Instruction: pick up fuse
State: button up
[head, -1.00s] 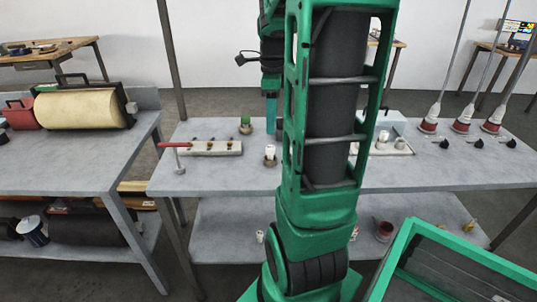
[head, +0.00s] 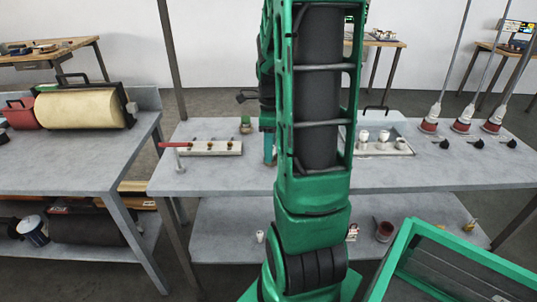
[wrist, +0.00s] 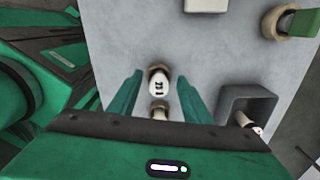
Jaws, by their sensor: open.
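A white fuse (wrist: 158,85) with dark marks on its top stands in a tan ring-like base on the grey table in the wrist view. My gripper (wrist: 160,77) is open, with one finger on each side of the fuse and a visible gap to each finger. Its height above the table is hard to judge. A second whitish piece with a tan edge (wrist: 159,111) lies nearer the palm, partly hidden by it. In the head view my gripper (head: 270,150) points down at the table beside my arm, and hides the fuse.
A grey bin (wrist: 232,98) with a white piece inside stands right of the fingers. A tan ring with a green part (wrist: 303,22) is at the upper right. The head view shows a strip with brown knobs (head: 211,147) at left and a tray with white pieces (head: 383,151) at right.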

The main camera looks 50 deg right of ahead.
jog(key=shift+f, duration=0.2)
grip_shut()
jog(key=shift+r, duration=0.15)
